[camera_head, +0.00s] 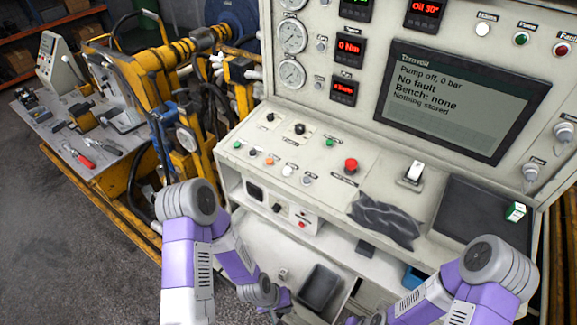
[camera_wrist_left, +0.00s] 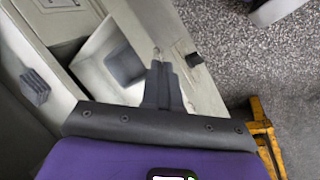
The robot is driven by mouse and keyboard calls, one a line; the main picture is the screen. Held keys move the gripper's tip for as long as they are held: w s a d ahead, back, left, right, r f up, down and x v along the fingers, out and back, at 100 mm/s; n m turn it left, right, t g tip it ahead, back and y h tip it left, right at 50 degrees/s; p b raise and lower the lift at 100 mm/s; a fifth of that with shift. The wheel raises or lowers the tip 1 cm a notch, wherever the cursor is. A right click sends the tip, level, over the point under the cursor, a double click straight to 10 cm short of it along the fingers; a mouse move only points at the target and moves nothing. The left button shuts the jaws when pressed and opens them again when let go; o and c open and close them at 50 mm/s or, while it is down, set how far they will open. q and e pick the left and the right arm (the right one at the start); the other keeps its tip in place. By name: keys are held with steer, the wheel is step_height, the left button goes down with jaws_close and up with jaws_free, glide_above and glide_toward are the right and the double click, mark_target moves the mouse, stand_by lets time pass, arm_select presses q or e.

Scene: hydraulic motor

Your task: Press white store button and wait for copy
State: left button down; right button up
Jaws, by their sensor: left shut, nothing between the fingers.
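The small white button (camera_head: 287,170) sits in the row of buttons on the sloping console, left of the red mushroom button (camera_head: 351,165). Its label is too small to read. The screen (camera_head: 462,100) reads "Pump off, 0 bar", "No fault", "Bench: none" and "Nothing stored". My left gripper (camera_head: 284,284) is low in front of the console, below and apart from the white button. In the left wrist view its dark fingers (camera_wrist_left: 158,75) are shut and empty, over the lower part of the console. My right arm comes in at the lower right; its fingers are out of view.
Green (camera_head: 237,145) and orange (camera_head: 270,160) buttons sit near the white one. A dark crumpled cloth (camera_head: 385,218) lies on the console ledge. A dark tray (camera_head: 318,288) sits in the lower shelf. A yellow test rig (camera_head: 150,62) and worktable (camera_head: 70,150) stand at left.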

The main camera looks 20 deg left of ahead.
arm_select(q)
steer(key=w+a+r+n+t+p, duration=0.3)
steer(key=w+r+n+p, duration=0.3)
steer(key=w+r, duration=0.4)
steer(key=w+a+r+n+t+y+p, duration=0.1)
steer(key=w+a+r+n+t+p, duration=0.2)
steer(key=w+r+n+p, duration=0.3)
steer(key=w+a+r+n+t+p, duration=0.3)
steer(key=w+r+n+p, duration=0.3)
steer(key=w+r, duration=1)
step_height(320, 180, up, 5)
steer(key=shift+w+f+n, duration=0.1)
steer(key=shift+w+n, duration=0.05)
steer(key=shift+n, duration=0.65)
steer(key=shift+f, duration=0.1)
steer(key=b, duration=0.5)
glide_above(287, 170)
steer(key=s, duration=0.2)
steer(key=f, duration=0.7)
steer(key=shift+w+a+f, duration=0.2)
steer(key=shift+w+f, duration=0.05)
steer(key=shift+f, duration=0.05)
steer(key=shift+w+f+b, duration=0.1)
steer(key=shift+f+b, duration=0.35)
steer(key=shift+d+f+b, duration=0.1)
steer(key=shift+f+b, duration=0.3)
steer(key=shift+b, duration=0.25)
